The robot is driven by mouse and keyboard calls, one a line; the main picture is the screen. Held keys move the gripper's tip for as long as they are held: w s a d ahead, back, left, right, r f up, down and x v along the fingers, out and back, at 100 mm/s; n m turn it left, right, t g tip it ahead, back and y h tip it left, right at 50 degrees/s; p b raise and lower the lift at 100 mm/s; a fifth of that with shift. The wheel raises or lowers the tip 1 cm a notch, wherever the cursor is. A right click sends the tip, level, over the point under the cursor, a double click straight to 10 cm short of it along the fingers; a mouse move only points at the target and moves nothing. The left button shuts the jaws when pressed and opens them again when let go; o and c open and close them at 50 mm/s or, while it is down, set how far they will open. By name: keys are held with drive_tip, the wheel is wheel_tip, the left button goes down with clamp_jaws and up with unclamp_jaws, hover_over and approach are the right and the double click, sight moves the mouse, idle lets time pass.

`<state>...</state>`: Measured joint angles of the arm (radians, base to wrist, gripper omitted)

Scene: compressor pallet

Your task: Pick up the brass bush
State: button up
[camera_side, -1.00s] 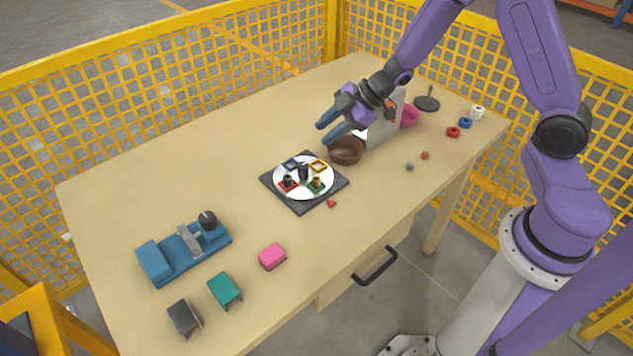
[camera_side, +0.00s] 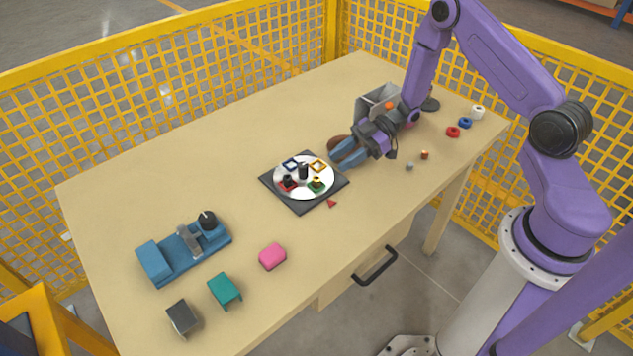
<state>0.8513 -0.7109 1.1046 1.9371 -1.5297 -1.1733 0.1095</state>
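I cannot clearly identify the brass bush. A small yellowish part (camera_side: 317,179) shows at the green square of the round white pallet (camera_side: 303,191). A small copper-brown piece (camera_side: 424,155) lies on the table to the right of my gripper.
The pallet sits on a dark square base (camera_side: 302,208). A grey bin (camera_side: 372,100) stands behind my gripper. Red (camera_side: 453,132), blue (camera_side: 465,123) and white (camera_side: 478,112) rings lie at the right. A blue fixture (camera_side: 185,255) is at the left. The table's far left is clear.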

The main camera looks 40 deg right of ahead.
sight(316, 178)
drive_tip(key=shift+f+x, duration=0.15)
drive_tip(key=shift+x, duration=1.6)
drive_tip(key=shift+f+x, duration=0.2)
drive_tip(key=shift+x, duration=1.5)
drive_tip(key=shift+w+d, duration=0.1)
drive_tip(key=shift+d, duration=0.05)
clamp_jaws()
